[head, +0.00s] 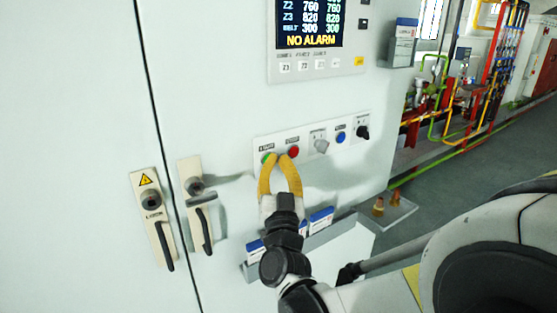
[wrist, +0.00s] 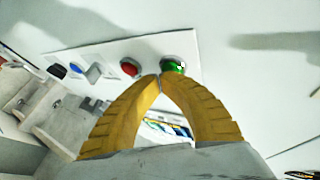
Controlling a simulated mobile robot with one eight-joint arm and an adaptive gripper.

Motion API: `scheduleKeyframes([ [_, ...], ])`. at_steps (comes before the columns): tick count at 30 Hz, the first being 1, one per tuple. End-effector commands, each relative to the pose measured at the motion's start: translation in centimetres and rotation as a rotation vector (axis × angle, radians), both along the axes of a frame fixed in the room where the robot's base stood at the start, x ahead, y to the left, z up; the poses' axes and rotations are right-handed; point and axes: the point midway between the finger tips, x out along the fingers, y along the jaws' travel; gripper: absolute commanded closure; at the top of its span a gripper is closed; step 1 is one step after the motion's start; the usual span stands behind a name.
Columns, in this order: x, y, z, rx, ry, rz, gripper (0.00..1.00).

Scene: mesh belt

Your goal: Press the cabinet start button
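The green start button (head: 265,157) is at the left end of a white button panel (head: 304,143) on the cabinet door. My gripper (head: 277,156) is in front of the panel with its yellow fingers pointing at it, and it covers part of the green button. In the wrist view the green button (wrist: 173,66) is just beyond and slightly right of the fingertips (wrist: 160,76). The two tips meet there with nothing between them. I cannot tell whether a tip touches the button.
A red button (head: 293,152), a grey selector (head: 320,143), a blue button (head: 341,137) and a black knob (head: 362,132) follow to the right. A display (head: 310,24) reads "NO ALARM". Door handles (head: 200,205) are at left, and a document holder (head: 312,245) is below.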

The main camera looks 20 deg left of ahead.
Motion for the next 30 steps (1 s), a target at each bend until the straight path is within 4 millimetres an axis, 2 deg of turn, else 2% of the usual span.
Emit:
scheduleKeyframes([
  [6,-0.8,-0.9,0.0,0.0,0.0,0.0,1.0],
  [20,-1.1,-1.4,0.0,0.0,0.0,0.0,1.0],
  [30,-3.2,-3.8,-0.1,-0.001,0.0,0.0,1.0],
])
